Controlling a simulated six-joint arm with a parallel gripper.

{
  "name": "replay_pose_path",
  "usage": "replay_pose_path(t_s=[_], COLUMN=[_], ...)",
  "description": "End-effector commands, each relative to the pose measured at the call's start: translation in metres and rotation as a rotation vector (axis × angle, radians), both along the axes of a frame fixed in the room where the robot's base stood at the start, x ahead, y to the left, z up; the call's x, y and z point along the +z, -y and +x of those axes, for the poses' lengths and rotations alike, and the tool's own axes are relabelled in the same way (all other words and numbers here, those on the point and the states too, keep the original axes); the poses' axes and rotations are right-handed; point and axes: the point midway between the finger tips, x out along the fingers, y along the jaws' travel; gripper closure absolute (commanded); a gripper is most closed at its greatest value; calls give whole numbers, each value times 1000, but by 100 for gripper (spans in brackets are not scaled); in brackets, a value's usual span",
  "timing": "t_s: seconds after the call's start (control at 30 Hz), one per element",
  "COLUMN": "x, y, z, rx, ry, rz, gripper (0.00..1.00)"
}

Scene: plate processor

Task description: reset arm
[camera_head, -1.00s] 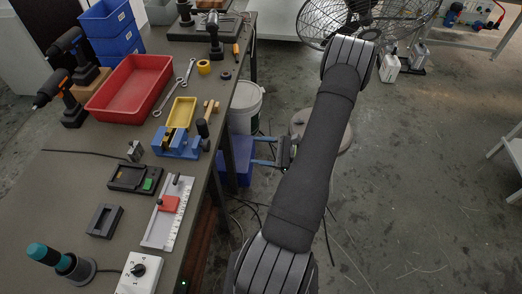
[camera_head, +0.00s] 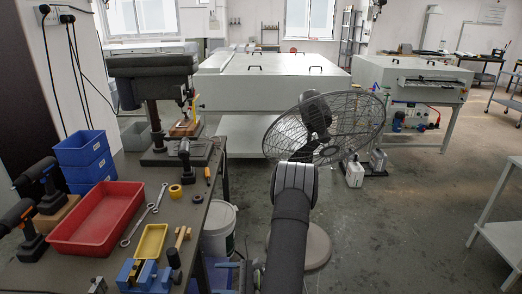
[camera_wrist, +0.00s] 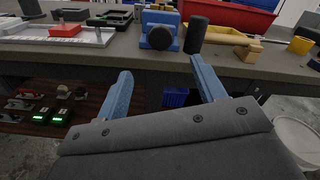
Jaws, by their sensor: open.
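My gripper (camera_wrist: 160,92) shows in the wrist view with its two blue fingers spread wide apart. It is open and nothing is between the fingers. It faces the front edge of the workbench (camera_wrist: 150,66), with a dark shelf below. In the head view my arm stands upright to the right of the bench, and the gripper itself is out of sight there. A blue vise (camera_head: 146,277) sits near the bench edge and also shows beyond the fingers in the wrist view (camera_wrist: 160,30).
On the bench are a red tray (camera_head: 97,218), a yellow tray (camera_head: 151,241), blue bins (camera_head: 82,150) and drills. A white bucket (camera_head: 218,230) stands beside the bench. A large fan (camera_head: 325,127) is behind my arm. Open floor (camera_head: 410,220) lies to the right.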

Motion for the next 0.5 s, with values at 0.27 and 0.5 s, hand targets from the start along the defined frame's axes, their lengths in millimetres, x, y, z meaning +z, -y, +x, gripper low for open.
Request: replay_pose_path(t_s=[0.27, 0.5], x=[0, 0], y=[-49, -88], z=[-1, -1], rx=[4, 4], ry=[0, 0], rz=[0, -1], gripper=[37, 37])
